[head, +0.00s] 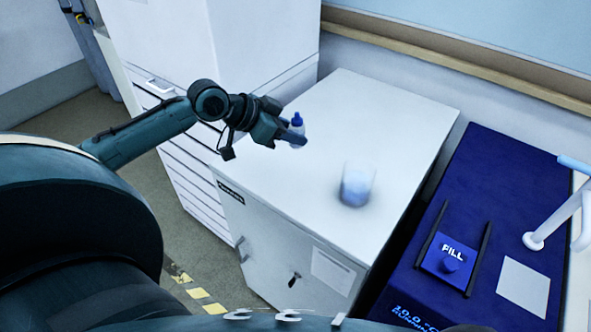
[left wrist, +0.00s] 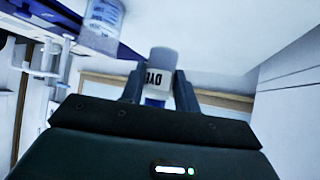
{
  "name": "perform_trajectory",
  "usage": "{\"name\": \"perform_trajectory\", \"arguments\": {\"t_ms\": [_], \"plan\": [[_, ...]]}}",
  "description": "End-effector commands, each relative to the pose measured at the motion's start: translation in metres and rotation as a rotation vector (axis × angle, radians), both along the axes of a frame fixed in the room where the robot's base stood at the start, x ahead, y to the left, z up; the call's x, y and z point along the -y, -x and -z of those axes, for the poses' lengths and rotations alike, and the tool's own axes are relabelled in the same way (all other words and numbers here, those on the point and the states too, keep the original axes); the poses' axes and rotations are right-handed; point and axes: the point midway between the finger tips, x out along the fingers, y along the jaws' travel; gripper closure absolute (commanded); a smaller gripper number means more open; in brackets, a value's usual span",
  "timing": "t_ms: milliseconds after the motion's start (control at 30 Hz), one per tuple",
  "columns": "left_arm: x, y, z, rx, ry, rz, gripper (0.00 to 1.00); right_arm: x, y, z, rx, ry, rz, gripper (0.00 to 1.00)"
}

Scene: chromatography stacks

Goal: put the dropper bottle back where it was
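The dropper bottle (head: 297,122) is small and white with a blue cap, and it is upright. My left gripper (head: 292,136) is at the bottle, above the back left part of the white cabinet top (head: 320,110). In the left wrist view the bottle (left wrist: 158,66), with upside-down "DYE" lettering, sits between the two fingers of the gripper (left wrist: 158,88), which look closed on it. I cannot tell whether its base touches the cabinet top. My right gripper is not in view.
A clear beaker (head: 357,186) with pale blue contents stands on the cabinet top, right of the bottle; it also shows in the left wrist view (left wrist: 103,22). A dark blue unit with a "FILL" plate (head: 449,257) is at right. The cabinet top's front left is clear.

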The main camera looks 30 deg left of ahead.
Motion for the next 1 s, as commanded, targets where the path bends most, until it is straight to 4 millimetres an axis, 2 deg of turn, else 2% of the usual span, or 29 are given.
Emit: {"name": "perform_trajectory", "arguments": {"t_ms": [67, 300, 533, 700, 933, 1000], "plan": [[-0.003, -0.001, 0.005, -0.004, 0.004, 0.000, 0.73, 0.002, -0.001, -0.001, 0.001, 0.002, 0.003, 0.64], [-0.003, -0.001, 0.048, -0.006, 0.005, -0.001, 0.73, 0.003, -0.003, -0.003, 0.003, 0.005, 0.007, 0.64], [-0.003, -0.001, 0.067, -0.005, 0.004, 0.001, 0.73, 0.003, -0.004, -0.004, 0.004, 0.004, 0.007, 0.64], [-0.003, -0.001, 0.092, -0.005, 0.004, 0.000, 0.73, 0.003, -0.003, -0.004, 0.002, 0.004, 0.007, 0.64], [-0.003, -0.001, 0.097, -0.004, 0.001, 0.001, 0.74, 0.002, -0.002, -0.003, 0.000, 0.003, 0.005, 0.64], [-0.003, -0.001, 0.097, -0.004, 0.001, 0.001, 0.64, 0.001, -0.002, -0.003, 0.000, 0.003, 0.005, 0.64]]}}
